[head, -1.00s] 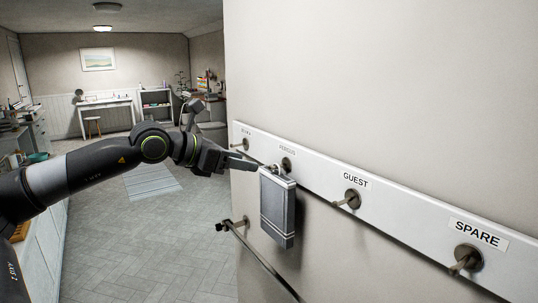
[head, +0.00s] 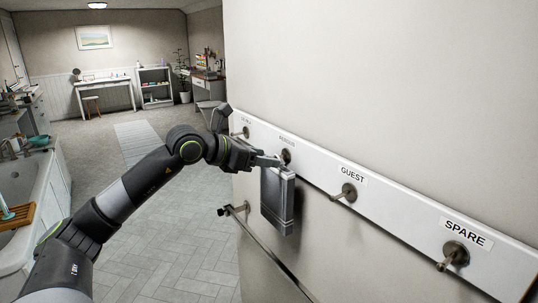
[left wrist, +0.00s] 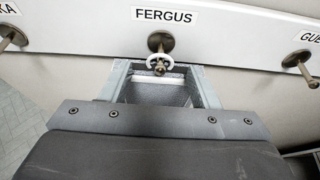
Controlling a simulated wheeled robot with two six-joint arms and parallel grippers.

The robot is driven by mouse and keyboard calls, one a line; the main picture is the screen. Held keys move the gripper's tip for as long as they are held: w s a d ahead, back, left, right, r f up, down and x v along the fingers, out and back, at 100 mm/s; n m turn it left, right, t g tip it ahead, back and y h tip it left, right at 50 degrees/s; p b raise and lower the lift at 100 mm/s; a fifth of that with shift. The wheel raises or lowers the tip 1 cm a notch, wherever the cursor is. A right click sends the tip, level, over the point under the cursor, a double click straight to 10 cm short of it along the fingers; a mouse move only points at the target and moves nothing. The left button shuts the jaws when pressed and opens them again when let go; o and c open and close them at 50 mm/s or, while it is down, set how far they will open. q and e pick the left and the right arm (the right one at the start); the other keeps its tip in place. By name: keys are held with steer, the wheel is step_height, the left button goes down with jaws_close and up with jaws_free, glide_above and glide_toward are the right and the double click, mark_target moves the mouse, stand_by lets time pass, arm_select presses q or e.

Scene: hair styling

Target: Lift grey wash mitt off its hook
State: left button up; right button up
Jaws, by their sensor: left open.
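The grey wash mitt (head: 278,205) hangs by a small pale loop from the FERGUS hook (head: 286,156) on the white rail. In the left wrist view the loop (left wrist: 159,60) is around that hook's peg (left wrist: 160,44), with the mitt's top (left wrist: 157,92) below it. My left gripper (head: 276,161) is at the top of the mitt, just below the hook. In the wrist view its open fingers (left wrist: 159,85) stand on either side of the mitt's top. I cannot tell whether they touch it. My right gripper is not in view.
The white rail (head: 400,212) also carries the GUEST hook (head: 346,193), the SPARE hook (head: 454,256) and another hook (head: 243,132) at left. A metal towel bar (head: 268,255) runs below. A bathtub (head: 52,200) stands at far left, with clear tiled floor (head: 180,235) between.

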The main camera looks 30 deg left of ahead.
arm_select(q)
steer(key=shift+p+x, duration=0.3)
steer(key=shift+x, duration=0.95)
steer(key=c, duration=1)
